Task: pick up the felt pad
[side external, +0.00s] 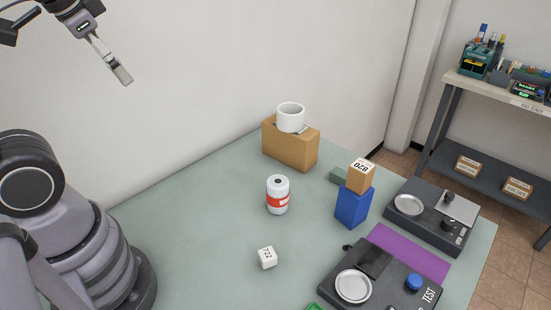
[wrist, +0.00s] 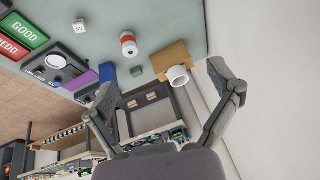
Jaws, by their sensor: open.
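No piece is plainly marked as the felt pad, and I cannot tell which it is. A small grey-green block (side external: 338,175) lies flat on the table behind the blue block (side external: 352,206), partly hidden by it; it also shows in the wrist view (wrist: 137,71). A thin greyish edge shows under the white mug (side external: 291,117) on the cardboard box (side external: 288,150); the mug mostly hides it. My gripper (side external: 122,76) is high above the table at the upper left, far from all of these. In the wrist view its fingers (wrist: 160,80) are spread and empty.
A red-and-white canister (side external: 278,194) and a white cube (side external: 267,257) stand on the table. A tan cube (side external: 360,176) sits on the blue block. Scale-like devices (side external: 434,214) and a purple mat (side external: 408,254) fill the right side. A wall runs behind. The table's left side is clear.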

